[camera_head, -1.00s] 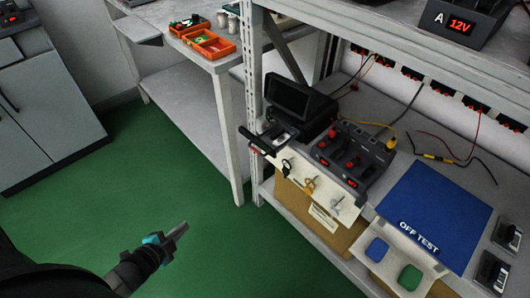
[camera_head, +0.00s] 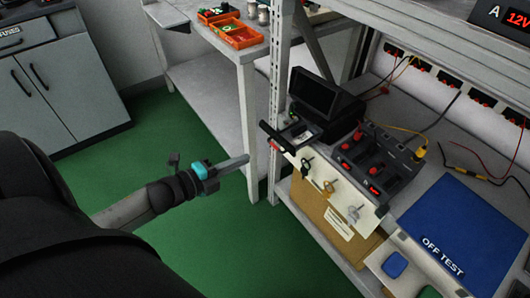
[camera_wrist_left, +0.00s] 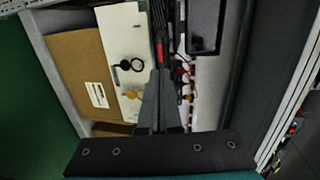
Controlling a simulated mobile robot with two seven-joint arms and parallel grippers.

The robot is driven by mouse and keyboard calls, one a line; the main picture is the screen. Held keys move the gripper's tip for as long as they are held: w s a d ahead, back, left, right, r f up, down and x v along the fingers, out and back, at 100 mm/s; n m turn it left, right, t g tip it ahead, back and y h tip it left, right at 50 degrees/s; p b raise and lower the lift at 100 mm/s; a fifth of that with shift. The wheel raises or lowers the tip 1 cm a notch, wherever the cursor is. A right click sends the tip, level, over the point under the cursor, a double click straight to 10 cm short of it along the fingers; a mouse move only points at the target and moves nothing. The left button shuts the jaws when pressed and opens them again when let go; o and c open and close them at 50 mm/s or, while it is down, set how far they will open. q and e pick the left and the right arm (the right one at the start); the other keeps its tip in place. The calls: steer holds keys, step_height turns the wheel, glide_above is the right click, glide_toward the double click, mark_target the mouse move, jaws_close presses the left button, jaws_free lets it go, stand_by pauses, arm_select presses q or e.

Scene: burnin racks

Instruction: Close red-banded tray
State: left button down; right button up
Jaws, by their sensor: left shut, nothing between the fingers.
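The red-banded tray (camera_head: 298,134) sticks out at the front of the black boxy device (camera_head: 325,102) on the shelf. Its black front bar (camera_head: 271,131) carries a small red mark. In the left wrist view the red band (camera_wrist_left: 159,51) shows just beyond my fingertips, on a dark bar. My left gripper (camera_head: 246,160) is shut and empty. In the head view it is left of and slightly below the tray's front bar, with a small gap seen between them. The wrist view does not clearly show whether they touch. My right gripper is not in view.
A white panel with hanging keys (camera_head: 328,183) and a brown board (camera_head: 325,215) sit below the shelf front. A metal rack post (camera_head: 276,90) stands left of the device. A control box with red knobs (camera_head: 378,160) and a blue mat (camera_head: 462,228) lie right. Green floor (camera_head: 215,235) is clear.

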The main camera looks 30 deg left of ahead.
arm_select(q)
steer(key=b+x, duration=0.2)
steer(key=x, duration=0.6)
steer(key=shift+w+b, duration=0.25)
steer(key=shift+b, duration=0.1)
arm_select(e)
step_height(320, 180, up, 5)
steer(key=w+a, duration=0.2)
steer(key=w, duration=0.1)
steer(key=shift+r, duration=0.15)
arm_select(q)
steer(key=shift+d+f, duration=0.1)
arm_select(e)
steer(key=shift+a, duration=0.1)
